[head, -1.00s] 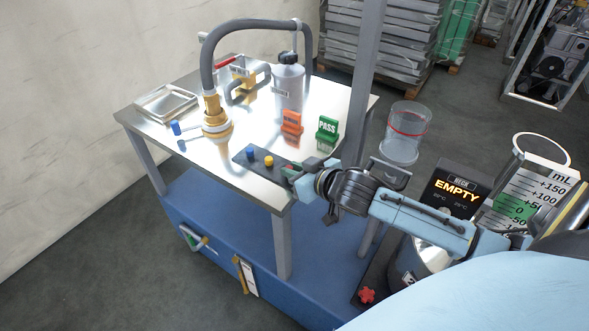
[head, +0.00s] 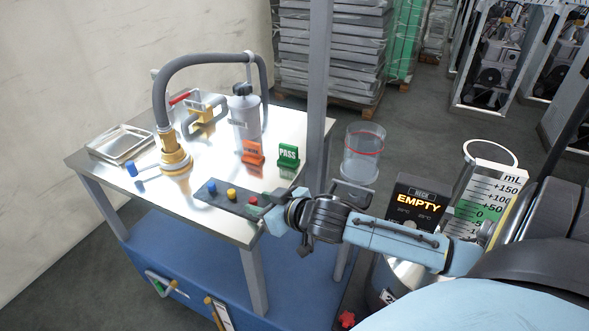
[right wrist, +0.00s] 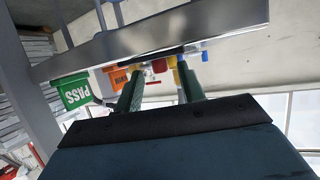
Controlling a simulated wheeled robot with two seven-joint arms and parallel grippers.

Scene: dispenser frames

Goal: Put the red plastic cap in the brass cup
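The red plastic cap (head: 253,200) is at the right end of a dark strip on the steel table, beside a yellow and a blue piece. It also shows in the right wrist view (right wrist: 159,67). A brass, cup-like piece (head: 175,161) stands on the table under the grey hose end; its opening is not visible. My right gripper (head: 271,208) is at the table's front edge, close to the red cap. In the right wrist view its two green fingers (right wrist: 160,72) are apart, with the cap seen between them; contact is not visible. My left gripper is not in view.
A blue piece (head: 212,186) and a yellow piece (head: 231,194) share the strip. Orange (head: 252,153) and green PASS (head: 288,157) signs stand behind. A metal tray (head: 121,145) is at the left. A grey post (head: 318,90) rises behind the table's right side.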

